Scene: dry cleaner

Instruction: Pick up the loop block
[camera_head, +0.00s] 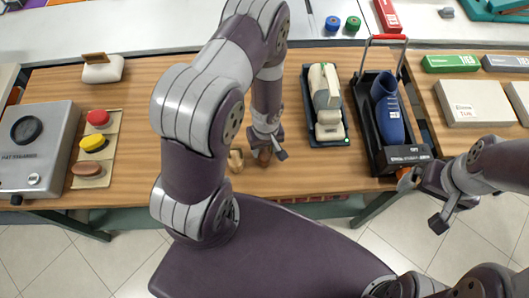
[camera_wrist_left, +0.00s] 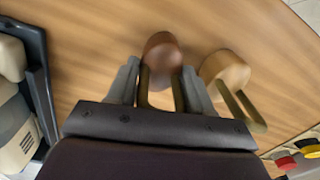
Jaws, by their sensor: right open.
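Two small wooden blocks with brass loops stand near the front edge of the table. The darker brown block (camera_head: 264,155) is under my left gripper (camera_head: 268,148). In the left wrist view, this brown block (camera_wrist_left: 162,50) and its loop are between the two fingers of my left gripper (camera_wrist_left: 160,82). The fingers are close beside the loop; whether they press on it I cannot tell. The lighter block (camera_head: 236,161) is beside it, outside the fingers, and shows in the left wrist view (camera_wrist_left: 225,70). My right gripper (camera_head: 424,203) is open and empty off the table's front edge.
A dark tray (camera_head: 347,127) with a cream device stands right of the blocks. Farther right is a black carrier with a blue shoe (camera_head: 388,108). Left are a grey box (camera_head: 38,152) and colored knobs (camera_head: 94,144). The wood between knobs and blocks is partly clear.

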